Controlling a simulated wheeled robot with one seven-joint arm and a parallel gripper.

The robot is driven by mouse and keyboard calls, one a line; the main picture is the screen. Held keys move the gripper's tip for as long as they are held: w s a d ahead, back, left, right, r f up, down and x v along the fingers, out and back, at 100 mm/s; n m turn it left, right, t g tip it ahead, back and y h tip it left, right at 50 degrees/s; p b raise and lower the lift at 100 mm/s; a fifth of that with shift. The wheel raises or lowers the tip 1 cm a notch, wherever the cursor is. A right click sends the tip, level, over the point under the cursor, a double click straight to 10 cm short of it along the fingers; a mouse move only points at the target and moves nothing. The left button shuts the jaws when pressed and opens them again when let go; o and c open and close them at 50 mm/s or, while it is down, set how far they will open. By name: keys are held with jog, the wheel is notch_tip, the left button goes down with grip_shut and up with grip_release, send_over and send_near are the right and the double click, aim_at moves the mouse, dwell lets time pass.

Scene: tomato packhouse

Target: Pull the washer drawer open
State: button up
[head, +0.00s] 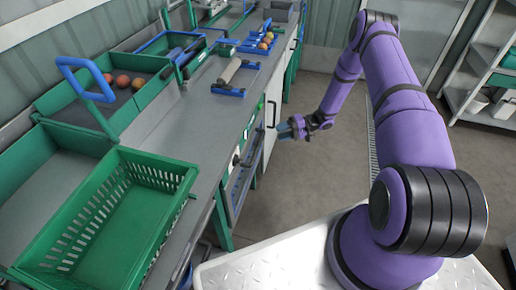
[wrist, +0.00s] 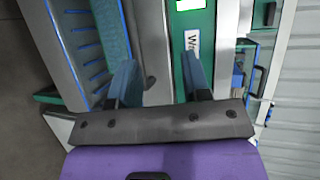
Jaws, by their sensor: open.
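The washer front runs under the grey counter. A panel with a blue-edged, slotted face (head: 238,190), likely the washer drawer, shows below the counter edge. It also shows at the left of the wrist view as a grey frame with blue slots (wrist: 84,45). A green strip with a partly hidden label starting "W" (wrist: 192,42) runs beside it. My gripper (head: 284,130) is open and empty in front of the cabinet fronts. Its blue fingers (wrist: 160,65) point at the washer front; contact cannot be told.
A white cabinet door (head: 272,105) with a black handle is beyond the slotted panel. On the counter are a green basket (head: 110,215), a green crate with tomatoes (head: 75,98) and a blue-framed roller (head: 230,72). The floor to the right is clear up to shelves (head: 485,75).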

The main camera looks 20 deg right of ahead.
jog(key=m+t, duration=0.1)
send_near(258, 146)
jog(key=shift+y, duration=0.3)
jog(key=x, duration=0.3)
jog(key=f+x, duration=0.1)
jog(key=x, duration=0.6)
jog(key=shift+f, duration=0.2)
grip_shut()
